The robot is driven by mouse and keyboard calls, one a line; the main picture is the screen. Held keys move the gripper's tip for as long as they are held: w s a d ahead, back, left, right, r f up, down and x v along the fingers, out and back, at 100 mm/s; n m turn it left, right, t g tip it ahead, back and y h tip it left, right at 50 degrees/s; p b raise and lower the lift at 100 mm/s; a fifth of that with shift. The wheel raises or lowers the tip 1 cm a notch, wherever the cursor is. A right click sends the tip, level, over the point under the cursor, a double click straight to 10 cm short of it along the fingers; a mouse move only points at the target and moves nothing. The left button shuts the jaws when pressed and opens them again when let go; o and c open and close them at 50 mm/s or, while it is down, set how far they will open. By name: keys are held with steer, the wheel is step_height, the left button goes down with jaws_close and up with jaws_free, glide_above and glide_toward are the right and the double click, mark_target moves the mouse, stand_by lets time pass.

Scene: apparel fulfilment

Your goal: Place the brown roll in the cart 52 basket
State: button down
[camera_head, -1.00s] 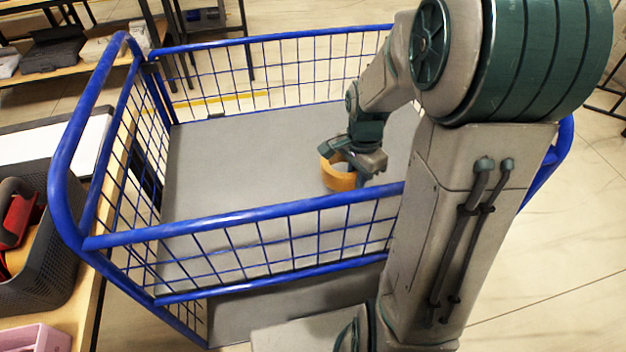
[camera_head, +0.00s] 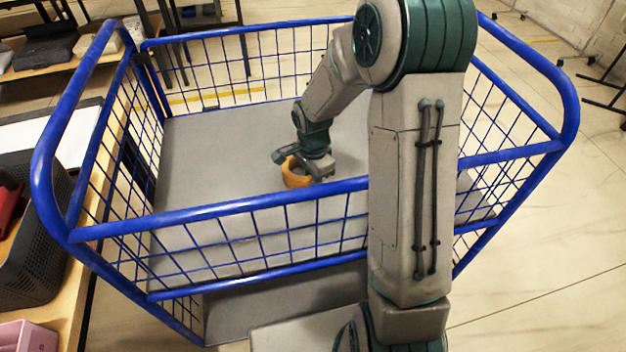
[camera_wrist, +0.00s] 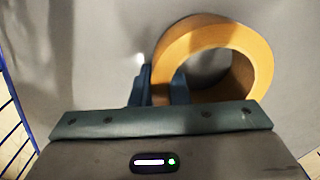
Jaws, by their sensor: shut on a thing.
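The brown roll (camera_head: 296,174) is a short, wide ring of tan-brown tape. It is inside the blue wire cart basket (camera_head: 215,213), over the grey floor panel. My gripper (camera_head: 308,172) is shut on the roll's wall. In the wrist view the two fingers (camera_wrist: 160,88) pinch the left side of the ring (camera_wrist: 255,60), one finger outside and one in the hole. The roll is close to the grey floor; I cannot tell whether it touches. No cart number is readable.
The cart's blue rails stand around the basket, and my arm reaches over the near rail. At left, a wooden table (camera_head: 85,290) holds a dark grey basket (camera_head: 35,240) and a pink box (camera_head: 28,335). The cart floor (camera_head: 210,150) around the roll is bare.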

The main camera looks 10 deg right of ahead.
steer(key=shift+r, duration=0.1)
steer(key=c, duration=1.8)
jaws_free()
steer(key=shift+f, duration=0.25)
steer(key=o, duration=0.4)
steer(key=shift+r, duration=0.1)
step_height(320, 180, up, 12)
steer(key=p, duration=0.2)
steer(key=shift+r+p, duration=0.15)
steer(key=shift+p, duration=0.15)
